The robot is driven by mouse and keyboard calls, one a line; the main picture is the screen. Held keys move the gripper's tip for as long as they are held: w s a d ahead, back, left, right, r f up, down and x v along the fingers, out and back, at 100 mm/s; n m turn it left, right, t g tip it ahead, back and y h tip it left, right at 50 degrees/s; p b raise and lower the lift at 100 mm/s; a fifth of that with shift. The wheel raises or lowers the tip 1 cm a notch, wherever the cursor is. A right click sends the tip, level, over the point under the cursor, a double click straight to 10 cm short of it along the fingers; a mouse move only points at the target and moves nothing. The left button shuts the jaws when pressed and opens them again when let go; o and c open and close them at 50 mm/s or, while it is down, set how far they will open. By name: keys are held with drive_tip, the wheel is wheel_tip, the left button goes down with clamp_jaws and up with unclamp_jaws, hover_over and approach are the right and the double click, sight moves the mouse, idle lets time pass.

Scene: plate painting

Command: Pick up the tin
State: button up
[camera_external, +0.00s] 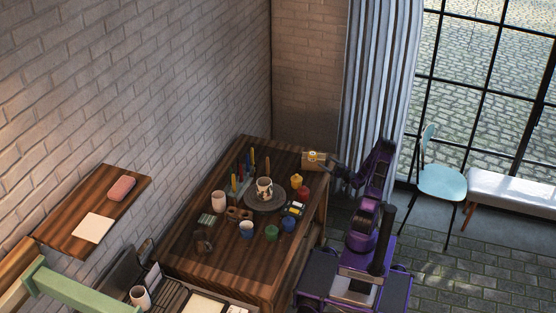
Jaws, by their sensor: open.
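A small tan, box-like thing with a yellow mark (311,161), which may be the tin, sits at the far right corner of the wooden table (205,263). My gripper (331,165) is open just to its right, at about its height. The fingers are small and dark, and I cannot tell whether they touch the box or reach around it. My purple arm comes in from the right side of the table.
A patterned cup (264,187) stands on a dark round stand (278,201) mid-table. Around it are a yellow bottle (296,182), a red pot (303,193), a blue pot (288,224), a green pot (271,232) and a white cup (219,201). Brick walls border the table.

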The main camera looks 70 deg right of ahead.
sight(316, 155)
drive_tip(key=x, duration=1.2)
drive_tip(key=shift+s+b, duration=0.1)
drive_tip(key=shift+b, duration=0.3)
clamp_jaws()
wheel_tip(316, 155, up, 9)
drive_tip(key=shift+r+p, duration=0.15)
drive_tip(key=shift+p, duration=0.65)
drive_tip(key=shift+s+d+r, duration=0.15)
drive_tip(key=shift+d+r, duration=0.1)
drive_tip(key=shift+r, duration=0.05)
drive_tip(key=s+f, duration=0.1)
drive_tip(key=f, duration=0.2)
drive_tip(key=d+f, duration=0.1)
drive_tip(key=f, duration=0.2)
drive_tip(key=s+d+f, duration=0.1)
drive_tip(key=f, duration=0.2)
drive_tip(key=shift+s+d+f, duration=0.25)
drive_tip(key=shift+s, duration=0.1)
